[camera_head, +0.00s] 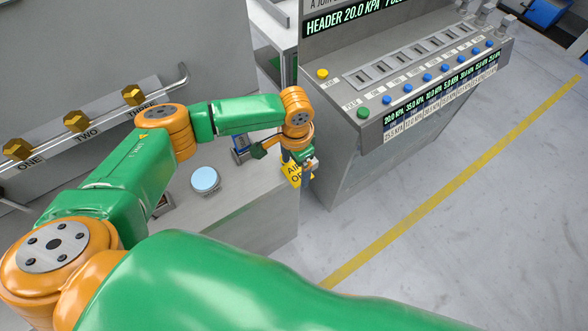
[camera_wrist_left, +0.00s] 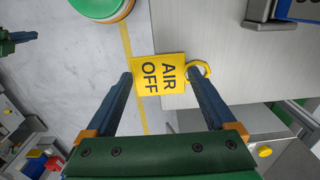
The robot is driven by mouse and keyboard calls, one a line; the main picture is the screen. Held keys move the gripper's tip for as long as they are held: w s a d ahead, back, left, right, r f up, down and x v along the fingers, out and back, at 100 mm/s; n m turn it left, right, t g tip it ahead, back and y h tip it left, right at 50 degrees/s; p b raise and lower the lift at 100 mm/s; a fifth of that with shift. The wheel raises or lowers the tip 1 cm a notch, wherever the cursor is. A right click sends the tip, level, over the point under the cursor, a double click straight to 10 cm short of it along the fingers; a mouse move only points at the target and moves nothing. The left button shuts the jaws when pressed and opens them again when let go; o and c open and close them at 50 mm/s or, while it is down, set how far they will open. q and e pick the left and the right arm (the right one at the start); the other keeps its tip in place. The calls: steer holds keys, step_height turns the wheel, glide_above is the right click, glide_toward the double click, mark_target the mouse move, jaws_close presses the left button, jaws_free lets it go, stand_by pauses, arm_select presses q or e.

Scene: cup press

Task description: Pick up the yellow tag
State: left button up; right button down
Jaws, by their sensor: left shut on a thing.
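The yellow tag (camera_head: 292,174) is at the front corner of the grey bench, at the end of my left arm. In the left wrist view the tag (camera_wrist_left: 158,75) reads "AIR OFF" and has a yellow loop at one end. My left gripper (camera_head: 304,166) is shut on the tag. In the wrist view its two dark blue fingertips (camera_wrist_left: 159,76) are at the tag's opposite edges. A small green and dark blue part at the left edge of the wrist view may be my right gripper (camera_wrist_left: 16,40); its jaws cannot be made out.
A grey console (camera_head: 400,95) with several buttons stands right of the bench. A round pale blue-topped item (camera_head: 205,180) sits on the bench (camera_head: 245,215). The floor at the right, with a yellow line (camera_head: 440,205), is clear.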

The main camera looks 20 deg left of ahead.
mark_target(289, 181)
arm_select(q)
steer(key=shift+s+f, duration=0.2)
steer(key=shift+c, duration=0.8)
steer(key=r, duration=0.2)
steer(key=shift+w+r, duration=0.35)
steer(key=shift+r, duration=0.05)
jaws_close()
steer(key=s+r, duration=0.3)
steer(key=r, duration=0.1)
steer(key=shift+a, duration=0.35)
steer(key=s+a+r, duration=0.2)
steer(key=s+r, duration=0.4)
steer(key=s, duration=0.4)
steer(key=shift+s+a+r, duration=0.15)
steer(key=shift+s+a, duration=0.2)
steer(key=o, duration=0.8)
jaws_free()
steer(key=shift+o, duration=0.2)
